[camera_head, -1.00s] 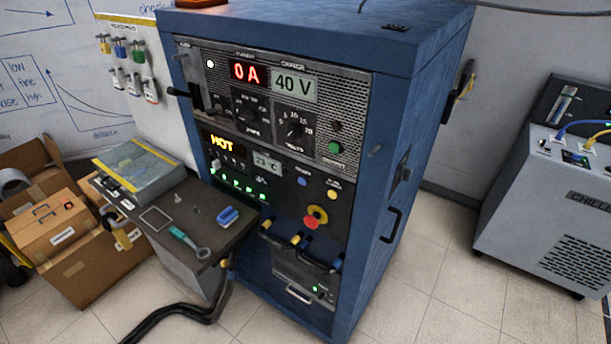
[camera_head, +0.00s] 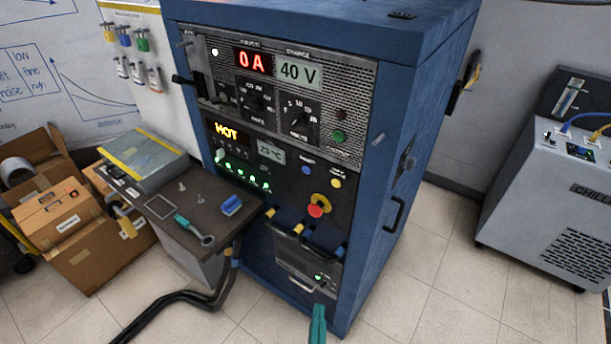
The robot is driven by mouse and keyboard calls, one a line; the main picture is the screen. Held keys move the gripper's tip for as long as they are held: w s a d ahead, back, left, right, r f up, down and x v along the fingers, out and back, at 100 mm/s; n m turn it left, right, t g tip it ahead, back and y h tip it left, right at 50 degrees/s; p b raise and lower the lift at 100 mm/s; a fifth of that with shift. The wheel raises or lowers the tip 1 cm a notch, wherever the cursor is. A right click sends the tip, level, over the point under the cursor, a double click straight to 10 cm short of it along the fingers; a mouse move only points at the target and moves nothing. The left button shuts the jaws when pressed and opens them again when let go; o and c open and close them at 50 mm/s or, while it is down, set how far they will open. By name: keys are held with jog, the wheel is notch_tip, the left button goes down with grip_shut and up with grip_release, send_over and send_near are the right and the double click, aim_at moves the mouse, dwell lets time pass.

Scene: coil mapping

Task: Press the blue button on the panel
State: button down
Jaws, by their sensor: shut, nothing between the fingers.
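The blue button (camera_head: 306,170) is a small round button on the dark front panel (camera_head: 322,190) of the blue cabinet. It sits left of a yellow button (camera_head: 336,183) and above the red and yellow emergency knob (camera_head: 318,206). My gripper (camera_head: 318,318) shows at the bottom edge as teal fingertips pressed together, with nothing between them. It is well below the blue button in the picture and in front of the cabinet's lower part. The rest of my gripper is out of frame.
A chiller (camera_head: 540,215) stands at the right. Floor between is clear.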

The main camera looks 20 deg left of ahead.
aim_at(307, 169)
jog(key=w+a+r+y, duration=0.4)
jog(key=w+a+r, duration=1)
jog(key=w+r, duration=0.3)
jog(key=shift+w+a+r+m+g+y, duration=0.2)
jog(key=shift+w+r+m+g+y, duration=0.15)
jog(key=shift+r, duration=0.4)
jog(key=shift+w, duration=0.1)
jog(key=w+d, duration=0.3)
jog(key=w, duration=0.5)
jog(key=shift+a, duration=0.1)
